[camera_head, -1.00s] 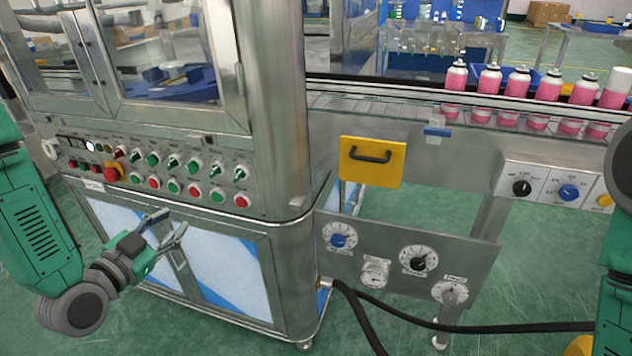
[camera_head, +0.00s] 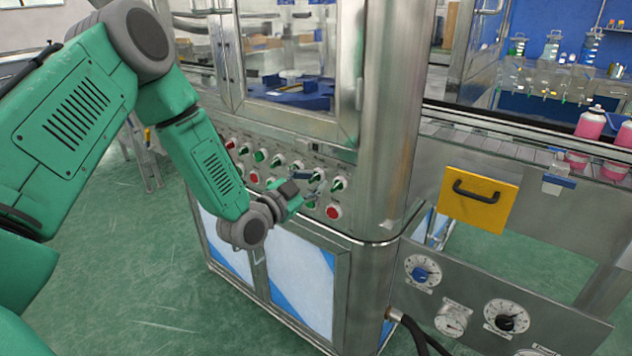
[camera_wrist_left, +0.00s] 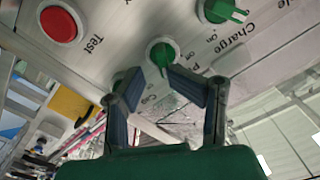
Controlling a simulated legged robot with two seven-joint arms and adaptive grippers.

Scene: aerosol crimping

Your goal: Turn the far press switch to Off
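A row of green switches runs along the front panel of the steel machine in the head view. The rightmost switch (camera_head: 338,185) is visible there; its left neighbour is mostly behind my left gripper (camera_head: 314,185). In the left wrist view, a green switch (camera_wrist_left: 162,50) lies just ahead of my fingertips (camera_wrist_left: 154,78), beside a partly hidden label beginning with "P". The fingers are apart, with nothing held; I cannot tell whether they touch the knob. Its exact setting is unclear. Another switch (camera_wrist_left: 225,9), near the label "Charge", is at the top. My right gripper is out of view.
A red button (camera_wrist_left: 58,25) by the label "Test" is close to the gripper; a red button (camera_head: 333,212) sits below the rightmost switch. A yellow plate with a handle (camera_head: 480,199) and a dial panel (camera_head: 465,290) are to the right. Green floor is free at left.

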